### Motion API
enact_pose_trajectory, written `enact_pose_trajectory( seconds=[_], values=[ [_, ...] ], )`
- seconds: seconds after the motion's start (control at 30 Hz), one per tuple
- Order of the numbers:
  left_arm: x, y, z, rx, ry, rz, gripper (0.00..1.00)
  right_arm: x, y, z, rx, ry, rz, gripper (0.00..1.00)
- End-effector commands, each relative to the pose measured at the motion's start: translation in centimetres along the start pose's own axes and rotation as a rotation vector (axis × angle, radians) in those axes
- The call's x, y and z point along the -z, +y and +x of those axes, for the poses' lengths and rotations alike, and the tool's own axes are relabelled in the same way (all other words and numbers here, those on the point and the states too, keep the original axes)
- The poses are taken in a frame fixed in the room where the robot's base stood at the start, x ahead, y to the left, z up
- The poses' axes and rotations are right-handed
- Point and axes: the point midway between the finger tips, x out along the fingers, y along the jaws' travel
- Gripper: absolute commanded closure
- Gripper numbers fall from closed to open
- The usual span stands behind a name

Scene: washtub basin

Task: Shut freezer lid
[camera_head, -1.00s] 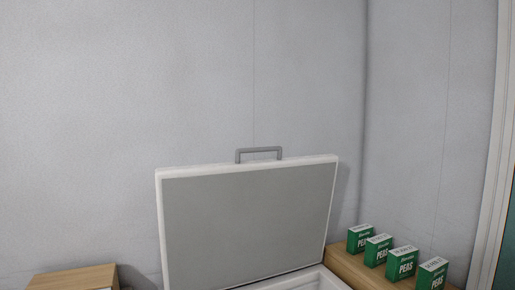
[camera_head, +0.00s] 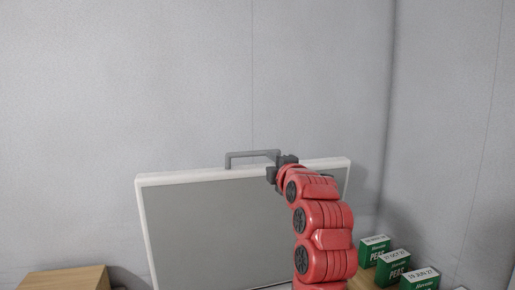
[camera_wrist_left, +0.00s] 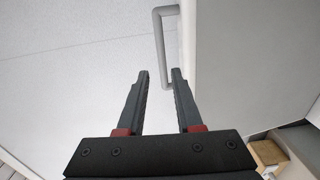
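The freezer lid (camera_head: 205,230) stands open and upright in the head view, with a grey inner panel and white rim. A grey handle (camera_head: 250,155) sits on its top edge. My left gripper (camera_head: 281,168) is at the right end of this handle, at the lid's top edge. In the left wrist view my left gripper (camera_wrist_left: 160,72) is open, and the end of the handle (camera_wrist_left: 160,40) shows between its fingertips. I cannot tell whether they touch. The freezer body is hidden below the lid and my arm. My right gripper is not in view.
Several green pea boxes (camera_head: 392,265) stand on a wooden surface at the lower right. A wooden box or shelf (camera_head: 65,280) is at the lower left. A grey wall (camera_head: 120,80) rises behind the lid.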

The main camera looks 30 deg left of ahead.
Motion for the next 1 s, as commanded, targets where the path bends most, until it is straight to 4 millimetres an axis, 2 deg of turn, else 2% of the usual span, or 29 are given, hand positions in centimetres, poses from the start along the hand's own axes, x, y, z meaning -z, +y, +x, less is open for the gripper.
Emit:
enact_pose_trajectory(
  seconds=[0.13,0.23,0.7,1.0],
  values=[
    [0.8,0.0,0.6,0.032,0.016,-0.038,0.66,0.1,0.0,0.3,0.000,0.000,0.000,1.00],
    [0.9,0.1,1.9,0.028,0.018,-0.034,0.66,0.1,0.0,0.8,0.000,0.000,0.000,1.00],
    [0.9,0.0,12.3,0.030,0.016,-0.032,0.66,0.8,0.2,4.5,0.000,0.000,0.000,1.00],
    [1.0,-0.3,16.2,0.027,0.015,-0.032,0.66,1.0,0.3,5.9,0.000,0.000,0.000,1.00]
  ],
)
